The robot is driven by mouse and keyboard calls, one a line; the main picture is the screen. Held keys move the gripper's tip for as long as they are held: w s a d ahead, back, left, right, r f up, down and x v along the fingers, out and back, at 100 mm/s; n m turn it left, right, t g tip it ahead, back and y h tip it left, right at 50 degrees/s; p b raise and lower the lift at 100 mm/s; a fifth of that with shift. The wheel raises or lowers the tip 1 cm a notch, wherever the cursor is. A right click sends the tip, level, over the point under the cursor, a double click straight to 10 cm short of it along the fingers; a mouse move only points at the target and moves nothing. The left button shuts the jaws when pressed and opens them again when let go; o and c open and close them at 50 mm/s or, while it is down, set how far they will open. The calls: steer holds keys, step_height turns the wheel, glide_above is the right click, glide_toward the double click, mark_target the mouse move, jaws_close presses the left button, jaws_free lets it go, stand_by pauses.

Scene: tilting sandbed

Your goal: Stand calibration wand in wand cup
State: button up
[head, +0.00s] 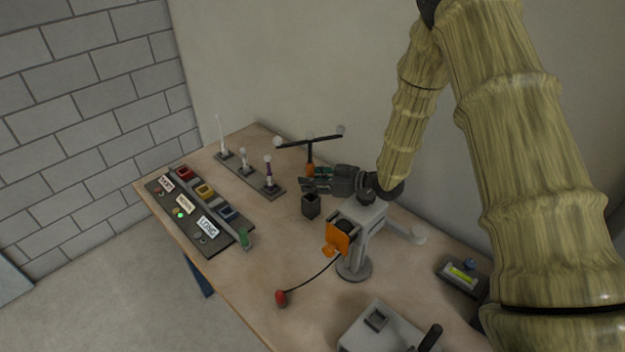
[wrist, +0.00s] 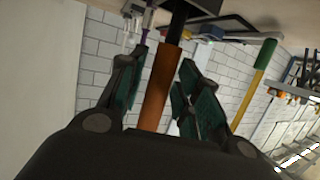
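The calibration wand (head: 308,141) is T-shaped, with a black crossbar, pale balls at its ends and an orange handle. It stands about upright. My gripper (head: 312,184) reaches in from the right at handle height. The wrist view shows the orange handle (wrist: 157,90) between my two teal-padded fingers (wrist: 160,88), with narrow gaps beside it, so the gripper looks open around it. The small dark wand cup (head: 311,206) is just below the fingers. The fingers hide the handle's lower end, so I cannot tell whether it sits inside the cup.
A rack with several small white-tipped wands (head: 248,175) lies behind left. A labelled panel with coloured blocks (head: 200,207) is at the left edge. A grey stand with an orange part (head: 360,235) is close right of the cup. A red knob on a cable (head: 281,298) lies in front.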

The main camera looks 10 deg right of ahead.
stand_by(0.3)
steer(key=v, duration=1.2)
steer(key=shift+d, duration=0.1)
